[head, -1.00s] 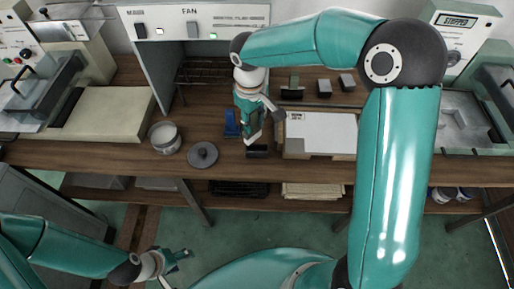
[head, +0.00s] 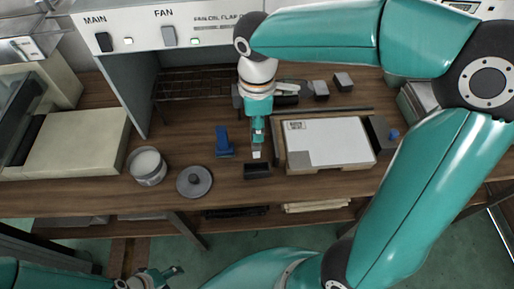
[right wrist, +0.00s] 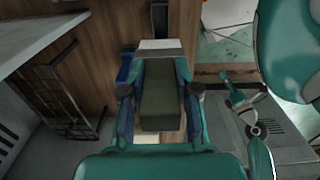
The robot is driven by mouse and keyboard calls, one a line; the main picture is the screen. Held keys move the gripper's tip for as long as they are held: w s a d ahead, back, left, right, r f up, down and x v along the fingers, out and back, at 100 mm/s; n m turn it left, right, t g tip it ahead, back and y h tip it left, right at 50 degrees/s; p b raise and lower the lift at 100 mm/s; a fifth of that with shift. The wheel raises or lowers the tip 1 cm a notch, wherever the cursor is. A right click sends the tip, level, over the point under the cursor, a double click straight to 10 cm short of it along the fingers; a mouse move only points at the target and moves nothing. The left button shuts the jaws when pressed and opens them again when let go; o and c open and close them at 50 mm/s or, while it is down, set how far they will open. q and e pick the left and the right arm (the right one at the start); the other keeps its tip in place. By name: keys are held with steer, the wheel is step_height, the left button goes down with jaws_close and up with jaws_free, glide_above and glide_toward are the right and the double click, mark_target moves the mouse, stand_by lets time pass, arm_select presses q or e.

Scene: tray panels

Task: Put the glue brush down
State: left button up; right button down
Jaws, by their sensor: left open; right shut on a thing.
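My right gripper (head: 257,132) is shut on the glue brush (head: 257,154), whose pale end points toward the front of the bench. In the right wrist view the brush (right wrist: 160,105) is a dark olive block with a pale end, between the fingers of the right gripper (right wrist: 158,88). In the head view the pale end lies just behind a small black open holder (head: 257,171) on the bench; whether they touch I cannot tell. My left gripper (head: 172,276) is open and empty at the bottom, off the bench.
A blue stand (head: 223,142) is left of the brush. A pot with pale contents (head: 147,166) and a dark round lid (head: 194,181) are further left. A white panel (head: 330,142) lies right, beside a dark box with a blue knob (head: 380,136). A wire rack (head: 195,85) is behind.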

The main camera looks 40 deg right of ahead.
mark_target(257, 149)
step_height(257, 149, down, 9)
stand_by(0.5)
steer(key=shift+f+b, duration=0.25)
steer(key=shift+b, duration=0.1)
steer(key=c, duration=0.9)
jaws_free()
steer(key=shift+r, duration=0.1)
steer(key=shift+o, duration=0.2)
step_height(257, 149, up, 12)
steer(key=shift+r+p, duration=0.2)
steer(key=shift+p, duration=0.3)
steer(key=shift+s+f, duration=0.1)
